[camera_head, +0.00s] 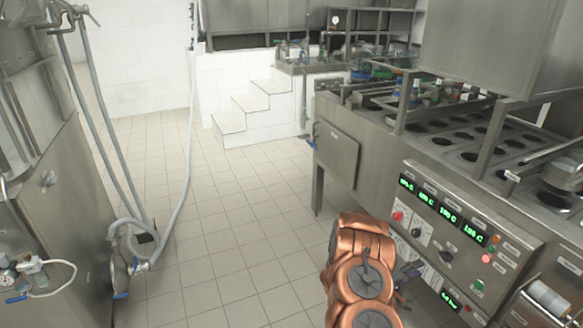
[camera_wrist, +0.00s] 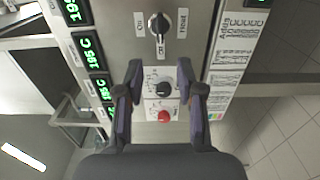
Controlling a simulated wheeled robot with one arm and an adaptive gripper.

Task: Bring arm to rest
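My gripper (camera_head: 408,273) shows in the head view at the end of my copper-coloured arm, in front of the filler's control panel (camera_head: 462,232). Most of it is hidden behind the arm. In the wrist view my gripper (camera_wrist: 160,70) is open, with its two dark fingers apart and nothing between them. Behind the gap are the panel with a black rotary knob (camera_wrist: 158,26), a smaller black knob (camera_wrist: 163,89) and a red button (camera_wrist: 164,116). I cannot tell the distance from the fingertips to the panel.
The cup filler machine (camera_head: 340,150) stands close on the right. A steel machine (camera_head: 60,215) with hoses stands on the left. Between them the tiled floor (camera_head: 235,215) is clear. White steps (camera_head: 250,115) are at the back. Green displays (camera_wrist: 88,48) line the panel.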

